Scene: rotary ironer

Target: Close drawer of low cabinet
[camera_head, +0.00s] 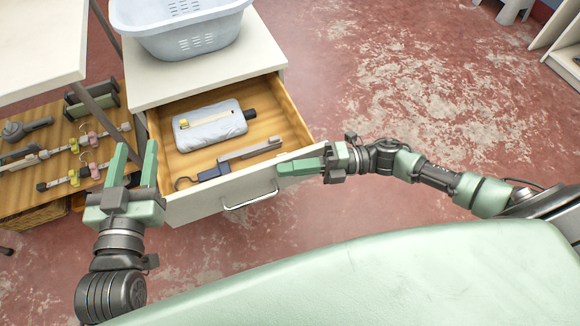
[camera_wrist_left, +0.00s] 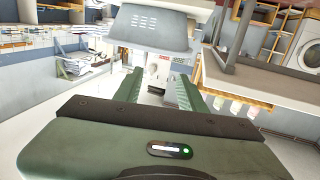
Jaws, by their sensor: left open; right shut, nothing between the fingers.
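The low cabinet (camera_head: 240,75) is white, and its wooden drawer (camera_head: 290,118) stands pulled out towards me. The drawer's white front panel (camera_head: 205,202) carries a metal bar handle (camera_head: 250,197). Inside lie a grey cloth-like pad (camera_head: 210,130) and a grey bar with a dark hooked end (camera_head: 250,151). My left gripper (camera_head: 135,152) is open at the front left corner of the drawer; its fingers also show spread in the left wrist view (camera_wrist_left: 158,88). My right gripper (camera_head: 281,168) is shut and empty by the right part of the front panel's top edge; I cannot tell whether it touches.
A pale blue laundry basket (camera_head: 185,30) stands on the cabinet. At left, a white tabletop (camera_head: 35,45) overhangs a low wooden shelf (camera_head: 25,208) with hangers and clips. A pale green surface (camera_head: 380,280) fills the foreground.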

